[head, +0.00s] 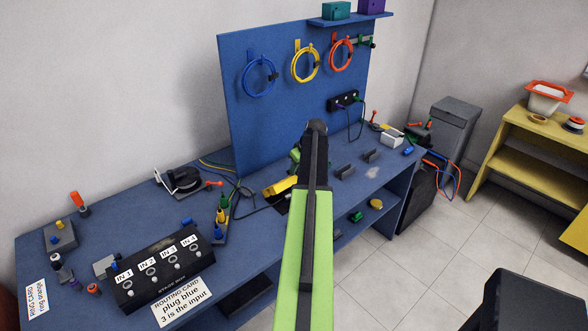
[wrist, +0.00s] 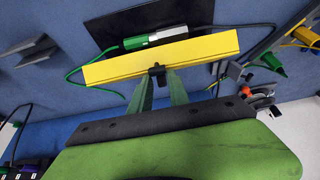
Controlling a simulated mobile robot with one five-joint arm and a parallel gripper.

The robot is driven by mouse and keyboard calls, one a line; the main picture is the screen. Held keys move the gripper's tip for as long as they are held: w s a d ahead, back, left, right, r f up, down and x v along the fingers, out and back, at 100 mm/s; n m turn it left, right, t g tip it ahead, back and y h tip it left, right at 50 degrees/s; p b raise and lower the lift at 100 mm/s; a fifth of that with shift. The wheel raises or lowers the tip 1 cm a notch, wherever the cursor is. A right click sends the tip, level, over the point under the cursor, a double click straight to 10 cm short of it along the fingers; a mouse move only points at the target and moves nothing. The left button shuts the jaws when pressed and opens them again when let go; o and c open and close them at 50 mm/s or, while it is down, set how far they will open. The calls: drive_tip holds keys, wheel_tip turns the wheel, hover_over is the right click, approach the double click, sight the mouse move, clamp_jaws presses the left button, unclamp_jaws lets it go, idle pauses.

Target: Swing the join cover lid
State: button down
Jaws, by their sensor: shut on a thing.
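The join cover lid, a long yellow bar, shows in the wrist view (wrist: 205,49) with a small black knob (wrist: 157,69) at the middle of its near edge. My gripper (wrist: 158,78) has its two green fingers closed in on that knob. In the head view the yellow lid (head: 279,187) lies on the blue bench just left of my gripper (head: 296,160), partly hidden by my arm. Beyond the lid in the wrist view, a green and white plug join (wrist: 155,39) with a green cable rests over a black plate (wrist: 115,25). The lid's exact tilt is hard to tell.
The black patch box (head: 155,270) and a routing card (head: 180,303) sit at the bench's front left. A stand of coloured plugs (head: 222,218) is left of the lid. Grey clips (head: 345,172) stand to the right. The blue pegboard (head: 290,105) rises behind.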

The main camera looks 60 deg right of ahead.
drive_tip(key=shift+s+a+f+b, duration=0.3)
drive_tip(key=shift+s+f+b, duration=0.25)
drive_tip(key=shift+s+f, duration=0.15)
drive_tip(key=shift+s+a+f+b, duration=0.25)
drive_tip(key=shift+s+f+b, duration=0.3)
drive_tip(key=shift+s, duration=0.2)
drive_tip(key=shift+s+a+f+b, duration=0.2)
drive_tip(key=shift+s+f+b, duration=0.35)
drive_tip(key=shift+f+b, duration=0.4)
drive_tip(key=shift+s+a+f+b, duration=0.15)
drive_tip(key=shift+s+f+b, duration=0.35)
drive_tip(key=shift+f+b, duration=0.35)
drive_tip(key=shift+s+a+f+b, duration=0.1)
drive_tip(key=shift+f+b, duration=0.55)
drive_tip(key=shift+b, duration=0.15)
drive_tip(key=c, duration=2.1)
unclamp_jaws()
drive_tip(key=shift+r, duration=0.15)
drive_tip(key=shift+c, duration=0.2)
drive_tip(key=o, duration=0.5)
drive_tip(key=shift+c, duration=0.2)
